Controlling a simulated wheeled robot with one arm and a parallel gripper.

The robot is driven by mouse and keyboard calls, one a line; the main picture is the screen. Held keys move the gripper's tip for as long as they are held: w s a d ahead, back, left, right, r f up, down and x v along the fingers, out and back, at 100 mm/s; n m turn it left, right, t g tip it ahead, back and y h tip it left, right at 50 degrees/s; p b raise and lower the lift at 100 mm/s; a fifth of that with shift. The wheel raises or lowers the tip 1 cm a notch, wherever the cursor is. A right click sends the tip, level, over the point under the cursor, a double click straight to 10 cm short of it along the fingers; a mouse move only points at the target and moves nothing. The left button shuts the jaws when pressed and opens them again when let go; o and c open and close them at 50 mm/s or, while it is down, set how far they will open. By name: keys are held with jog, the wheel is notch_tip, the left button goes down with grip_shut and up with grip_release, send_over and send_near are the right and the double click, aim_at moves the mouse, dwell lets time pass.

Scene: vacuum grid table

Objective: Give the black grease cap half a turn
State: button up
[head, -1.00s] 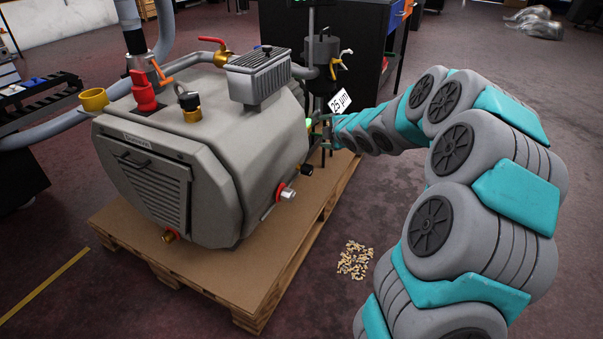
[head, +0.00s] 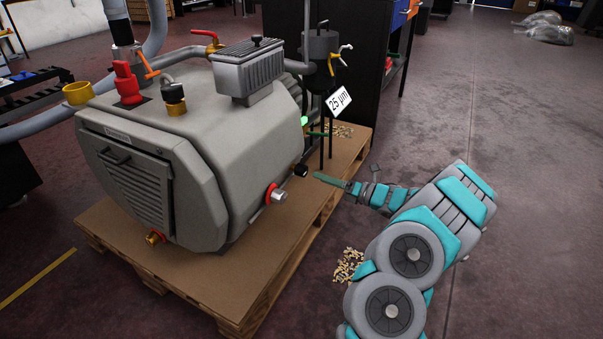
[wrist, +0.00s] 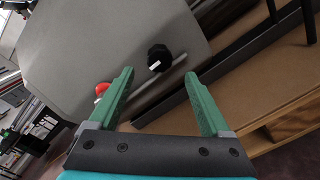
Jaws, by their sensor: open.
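The black grease cap (head: 301,170) sticks out low on the right end of the grey pump, facing my gripper. In the wrist view the cap (wrist: 158,56) is a dark faceted knob with a small white mark on its lower side. My gripper (head: 320,178) is open and empty, just right of the cap in the head view. In the wrist view its green fingers (wrist: 159,78) stand apart, with the cap ahead of the gap, beyond the fingertips. No contact shows.
A red-ringed fitting (head: 276,195) sits left of the cap on the pump body (head: 215,125). A black filter stand (head: 321,130) with a "25 µm" label (head: 340,99) rises behind. The pump stands on a wooden pallet (head: 240,285). Open floor lies to the right.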

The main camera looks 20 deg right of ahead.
aim_at(306, 172)
jog(key=shift+b+x, duration=0.4)
jog(key=shift+x, duration=3.35)
jog(key=shift+r, duration=0.1)
grip_shut()
